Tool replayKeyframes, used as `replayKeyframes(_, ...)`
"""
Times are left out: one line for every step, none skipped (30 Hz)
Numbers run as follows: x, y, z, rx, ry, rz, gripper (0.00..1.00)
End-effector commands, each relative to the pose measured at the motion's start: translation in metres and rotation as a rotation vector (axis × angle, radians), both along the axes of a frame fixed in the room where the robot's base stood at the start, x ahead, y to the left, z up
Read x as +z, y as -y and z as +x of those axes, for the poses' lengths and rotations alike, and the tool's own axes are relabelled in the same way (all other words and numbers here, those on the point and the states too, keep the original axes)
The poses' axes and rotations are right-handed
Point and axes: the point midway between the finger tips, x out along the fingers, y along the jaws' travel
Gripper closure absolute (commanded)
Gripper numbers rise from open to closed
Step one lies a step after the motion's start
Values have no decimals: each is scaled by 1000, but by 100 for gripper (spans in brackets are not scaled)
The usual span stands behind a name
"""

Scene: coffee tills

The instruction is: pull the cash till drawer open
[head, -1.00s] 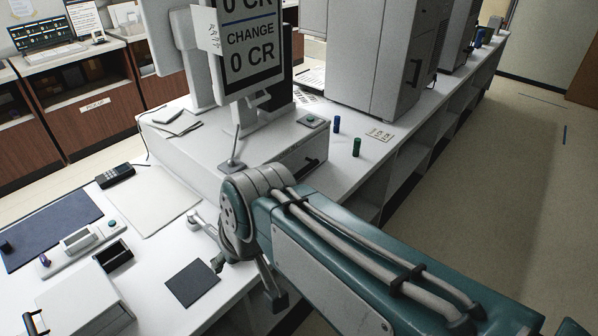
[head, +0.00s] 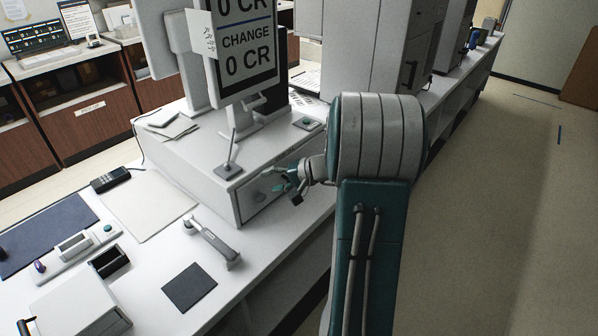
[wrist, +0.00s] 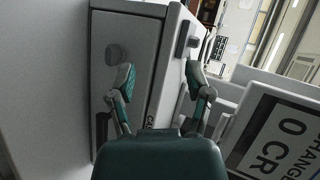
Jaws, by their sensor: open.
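The cash till (head: 195,150) is a white box on the counter, with its drawer front (head: 252,205) facing right and flush with the body. In the wrist view the drawer front (wrist: 140,60) has a round knob-like lock (wrist: 115,53), lettering starting "CA", and a dark bar handle (wrist: 102,128) low at the left. My gripper (head: 277,180) is open and empty just in front of the drawer front. In the wrist view the gripper (wrist: 160,78) has the handle outside its left finger, partly covered. In the head view the handle is hidden behind my arm and gripper.
A customer display (head: 245,50) stands on the till, with a small stalk (head: 230,155) near its front corner. A grey handheld device (head: 212,243) and a dark square mat (head: 189,287) lie on the counter to the front. Tall grey machines (head: 375,50) stand behind. The floor at right is clear.

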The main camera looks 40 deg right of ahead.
Motion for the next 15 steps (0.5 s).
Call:
replayKeyframes(-15,28,0,-67,24,35,35)
replayKeyframes(-21,43,1,-103,45,50,35)
replayKeyframes(-30,62,0,-152,71,70,35)
replayKeyframes(-37,78,-2,-191,92,83,35)
replayKeyframes(-45,93,-4,-230,111,94,35)
replayKeyframes(-54,112,-7,-279,136,107,35)
replayKeyframes(-61,125,-10,-315,153,116,35)
replayKeyframes(-67,137,-13,-348,171,121,35)
replayKeyframes(-75,151,-18,-387,189,127,35)
replayKeyframes(-80,161,-21,-413,202,130,35)
replayKeyframes(-84,168,-23,-435,212,133,35)
replayKeyframes(-88,176,-27,-458,224,134,35)
replayKeyframes(-90,180,-28,-471,230,136,35)
replayKeyframes(-92,183,-29,-480,234,136,35)
replayKeyframes(-93,185,-29,-487,238,136,35)
